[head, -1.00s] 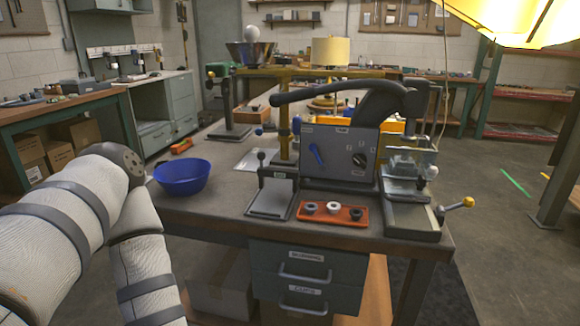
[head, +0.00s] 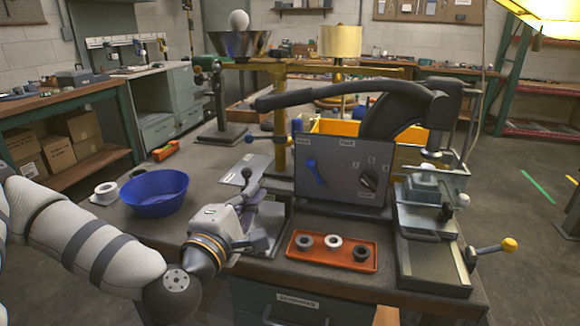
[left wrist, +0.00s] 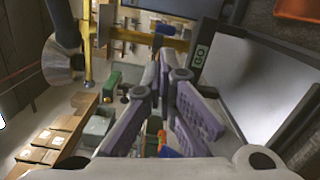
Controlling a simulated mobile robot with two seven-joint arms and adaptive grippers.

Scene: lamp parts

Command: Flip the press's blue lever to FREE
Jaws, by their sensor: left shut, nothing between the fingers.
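The press's grey panel (head: 345,190) faces me. Its blue lever (head: 316,172) tilts with its upper end to the left, under the left of two white labels too small to read surely. My left gripper (head: 264,194) is in front of and left of the panel, apart from the lever. Its purple fingers are shut and empty; they also show in the left wrist view (left wrist: 168,82). I cannot pick out the lever surely in the left wrist view. My right gripper is not in view.
The press's long black handle (head: 330,92) reaches left above the panel. A small black-knobbed lever (head: 247,175) stands close by my left gripper. An orange tray (head: 305,254) with several rings lies in front.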

